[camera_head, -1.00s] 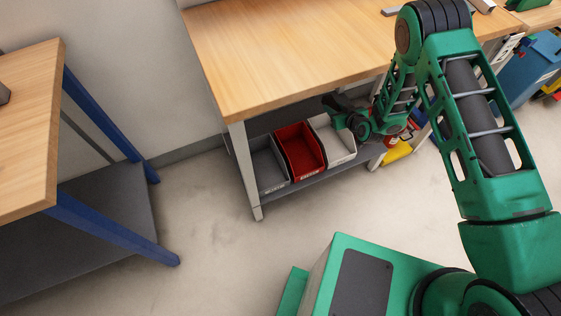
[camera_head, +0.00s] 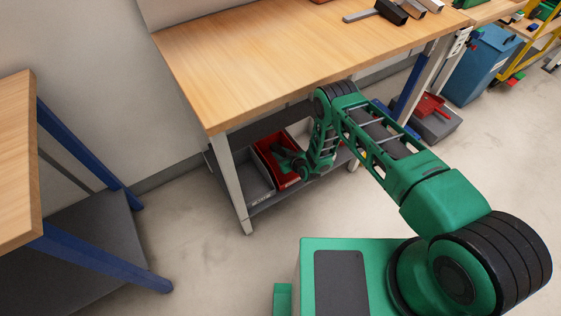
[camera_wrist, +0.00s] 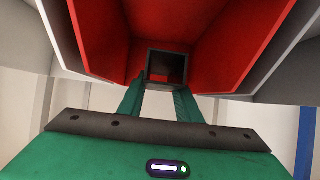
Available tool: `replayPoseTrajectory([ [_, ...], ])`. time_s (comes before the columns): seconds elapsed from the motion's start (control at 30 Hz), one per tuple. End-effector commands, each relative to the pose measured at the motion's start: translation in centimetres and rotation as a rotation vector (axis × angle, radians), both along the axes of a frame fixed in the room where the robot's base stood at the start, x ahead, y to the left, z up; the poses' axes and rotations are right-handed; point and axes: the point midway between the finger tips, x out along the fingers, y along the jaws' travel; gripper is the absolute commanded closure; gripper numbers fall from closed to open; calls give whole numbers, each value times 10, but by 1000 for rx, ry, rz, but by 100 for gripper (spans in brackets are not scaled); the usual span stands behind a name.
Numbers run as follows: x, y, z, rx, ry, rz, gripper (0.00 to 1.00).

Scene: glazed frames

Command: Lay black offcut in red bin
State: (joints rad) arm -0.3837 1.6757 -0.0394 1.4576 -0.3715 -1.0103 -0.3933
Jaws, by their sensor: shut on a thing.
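The red bin (camera_head: 268,150) stands on the shelf under the workbench, and its red walls (camera_wrist: 230,45) fill much of the wrist view. My gripper (camera_head: 282,160) is at the bin's front opening in the head view, covering part of it. In the wrist view my gripper (camera_wrist: 160,90) is shut on the black offcut (camera_wrist: 168,54), a short hollow square tube seen end-on with red showing through it. The offcut appears among the red walls; whether it touches the bin floor I cannot tell. My arm and gripper hide the offcut in the head view.
A grey bin (camera_head: 254,186) stands left of the red bin and a pale bin (camera_head: 301,131) right of it, mostly behind my arm. The workbench top (camera_head: 260,65) overhangs the shelf, with a leg (camera_head: 234,185) at its near left. Open floor lies in front.

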Motion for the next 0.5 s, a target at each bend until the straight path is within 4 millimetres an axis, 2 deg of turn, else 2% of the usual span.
replayPoseTrajectory([
  [0.17, 1, -1, -11, 0, -1, -1, 100],
  [0.4, 1, -2, -41, 0, -1, -2, 100],
  [0.5, 2, -2, -47, 2, -3, -2, 100],
])
